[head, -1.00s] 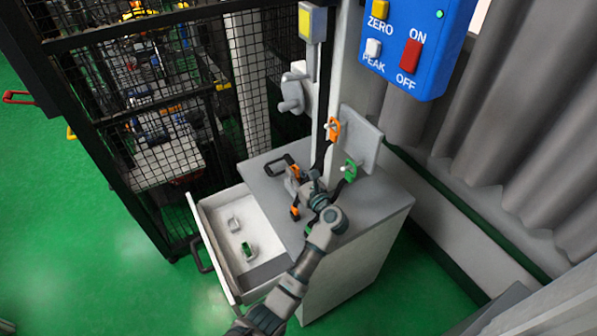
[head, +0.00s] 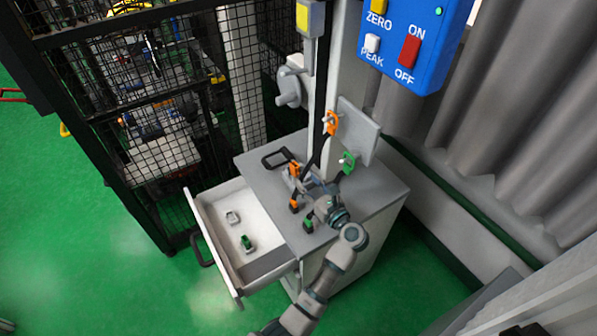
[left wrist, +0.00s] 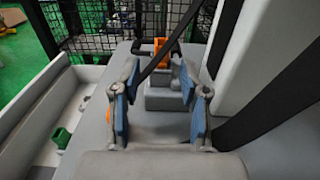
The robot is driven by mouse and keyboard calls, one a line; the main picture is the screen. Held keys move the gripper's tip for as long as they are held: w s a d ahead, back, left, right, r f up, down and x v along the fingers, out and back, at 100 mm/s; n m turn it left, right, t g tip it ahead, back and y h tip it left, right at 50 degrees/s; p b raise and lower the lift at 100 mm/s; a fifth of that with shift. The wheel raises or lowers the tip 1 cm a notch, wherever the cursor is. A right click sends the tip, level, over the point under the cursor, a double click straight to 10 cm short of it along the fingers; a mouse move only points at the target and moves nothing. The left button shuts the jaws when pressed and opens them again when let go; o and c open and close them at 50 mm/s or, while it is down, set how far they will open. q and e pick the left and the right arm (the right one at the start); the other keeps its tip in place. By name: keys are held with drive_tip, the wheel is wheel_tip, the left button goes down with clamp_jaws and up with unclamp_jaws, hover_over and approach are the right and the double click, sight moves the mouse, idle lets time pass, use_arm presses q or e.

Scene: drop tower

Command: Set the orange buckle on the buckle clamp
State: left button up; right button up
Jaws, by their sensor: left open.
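An orange buckle (head: 294,169) stands upright at the grey buckle clamp on the cabinet top. In the left wrist view the orange buckle (left wrist: 160,49) is just beyond the grey clamp block (left wrist: 164,97), with a black strap running up to the right across it. I cannot tell whether it is fully seated. My left gripper (head: 306,183) is at the clamp, its fingers apart. In the left wrist view its blue-padded fingers (left wrist: 159,78) are open either side of the clamp block, with nothing gripped. My right gripper is out of view.
An orange hook (head: 331,122) and a green hook (head: 347,163) hang at the grey plate (head: 358,130). The open drawer (head: 222,262) holds a green piece (head: 247,243). A mesh cage (head: 150,110) stands left.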

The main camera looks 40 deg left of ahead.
use_arm(q)
drive_tip(key=s+d+r+m+t+y, duration=0.1)
drive_tip(key=s+d+r+m+t, duration=0.15)
drive_tip(key=s+m+t, duration=0.45)
drive_tip(key=s+d+r+m+t, duration=0.1)
drive_tip(key=s+d+m+t, duration=0.25)
drive_tip(key=m, duration=0.65)
drive_tip(key=s+d+f+m+t+h, duration=0.2)
drive_tip(key=s+d+m+h, duration=0.5)
drive_tip(key=m+h, duration=0.4)
drive_tip(key=s+d+f+m+t+h, duration=0.2)
drive_tip(key=s+d+m+h, duration=0.4)
drive_tip(key=m+h, duration=0.6)
drive_tip(key=s+m, duration=0.2)
drive_tip(key=m, duration=0.9)
drive_tip(key=shift+d+f+m, duration=0.15)
drive_tip(key=shift+d+m, duration=0.15)
drive_tip(key=shift+d, duration=0.05)
drive_tip(key=shift+a, duration=0.3)
